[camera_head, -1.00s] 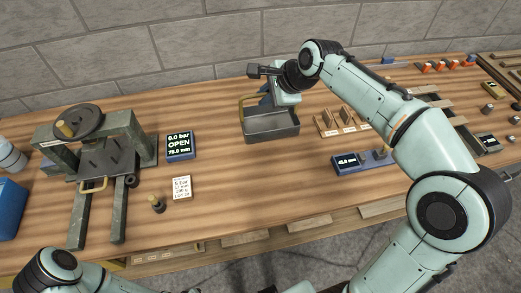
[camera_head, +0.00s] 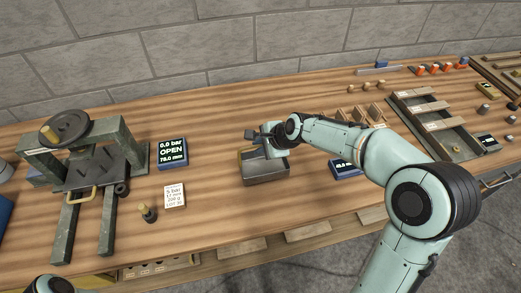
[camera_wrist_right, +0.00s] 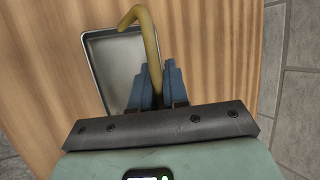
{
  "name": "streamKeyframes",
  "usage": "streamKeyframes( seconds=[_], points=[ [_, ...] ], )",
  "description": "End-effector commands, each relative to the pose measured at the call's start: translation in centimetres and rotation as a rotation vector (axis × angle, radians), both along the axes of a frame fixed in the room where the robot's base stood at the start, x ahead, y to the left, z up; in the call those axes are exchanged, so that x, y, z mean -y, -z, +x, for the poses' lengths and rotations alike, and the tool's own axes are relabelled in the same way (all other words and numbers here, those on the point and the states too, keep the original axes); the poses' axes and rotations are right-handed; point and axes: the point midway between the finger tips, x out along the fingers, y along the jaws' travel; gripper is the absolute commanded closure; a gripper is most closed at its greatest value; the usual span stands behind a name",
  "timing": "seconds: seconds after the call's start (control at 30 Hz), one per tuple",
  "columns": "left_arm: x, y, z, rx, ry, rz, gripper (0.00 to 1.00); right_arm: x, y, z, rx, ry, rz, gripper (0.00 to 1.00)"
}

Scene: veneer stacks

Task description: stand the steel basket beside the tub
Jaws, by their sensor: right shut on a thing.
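The steel basket (camera_head: 267,173) is a grey, open, shallow box with a yellow bar handle, near the middle of the bench in the head view. My right gripper (camera_head: 268,152) is over it, shut on the handle. In the right wrist view the blue fingers (camera_wrist_right: 158,85) close around the curved yellow handle (camera_wrist_right: 148,35), and the basket's inside (camera_wrist_right: 115,65) looks empty. Whether its base touches the bench cannot be told. A blue box (camera_head: 4,213), possibly the tub, is cut off at the left edge. My left gripper is out of view.
A press (camera_head: 110,160) with a black wheel stands at the left. A display reading OPEN (camera_head: 173,153), a white card (camera_head: 175,196) and a small dark knobbed piece (camera_head: 148,213) lie between it and the basket. Wooden racks (camera_head: 362,113) and a long tray (camera_head: 460,150) are at the right.

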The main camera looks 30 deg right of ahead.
Motion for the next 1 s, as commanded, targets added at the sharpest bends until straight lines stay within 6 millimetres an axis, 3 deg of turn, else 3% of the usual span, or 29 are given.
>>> streamKeyframes(
  seconds=[0.1,0.5,0.53,0.6,1.0],
  points=[
    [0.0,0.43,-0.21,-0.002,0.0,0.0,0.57,0.05,1.32,-0.01,0.0,0.002,0.0,1.0],
    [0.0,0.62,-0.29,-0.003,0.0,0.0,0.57,0.01,1.69,0.03,0.003,0.001,0.0,1.0],
    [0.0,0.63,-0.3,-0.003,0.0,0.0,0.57,0.01,1.76,0.02,0.002,0.001,0.0,0.82],
    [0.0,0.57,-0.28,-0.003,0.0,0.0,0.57,0.02,1.68,0.02,0.002,0.001,0.0,0.6],
    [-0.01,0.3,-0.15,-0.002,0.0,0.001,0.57,0.12,0.91,-0.14,0.004,0.002,-0.001,0.6]
  ],
)
